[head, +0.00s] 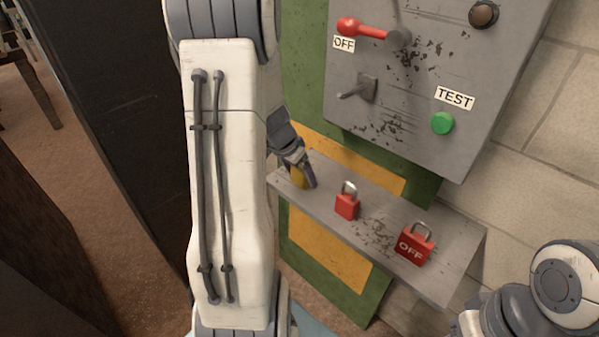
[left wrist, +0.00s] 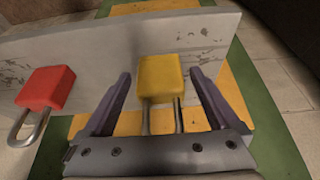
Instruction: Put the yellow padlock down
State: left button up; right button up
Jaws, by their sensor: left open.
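The yellow padlock (left wrist: 161,76) is on the grey shelf (left wrist: 90,50) in the left wrist view, its shackle toward my gripper. My left gripper (left wrist: 160,85) is open, with one finger on each side of the padlock and a gap on both sides. In the head view the left gripper (head: 306,184) is at the shelf's left end, and only a sliver of the yellow padlock (head: 299,177) shows beside its finger. My right arm shows at the lower right of the head view, but I cannot make out its jaws.
A red padlock (head: 347,202) stands right of the yellow one on the shelf. Above is a grey panel (head: 440,70) with a red handle (head: 362,28), a toggle lever (head: 358,90) and a green button (head: 443,123).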

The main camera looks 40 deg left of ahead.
pick_arm(q)
jog(key=p+v, duration=0.1)
jog(key=v, duration=1.1)
jog(key=s+d+m+g+h, duration=0.2)
jog(key=d+m, duration=0.1)
jog(key=d, duration=1.9)
jog(key=s+d+f+m+g+y, duration=0.1)
jog(key=s+d+f+m+g, duration=0.1)
jog(key=s+d, duration=1)
jog(key=s+m, duration=0.1)
jog(key=s, duration=0.1)
jog(key=shift+s, duration=0.25)
jog(key=shift+p, duration=0.3)
notch_tip(320, 180, up, 9)
jog(key=p, duration=0.9)
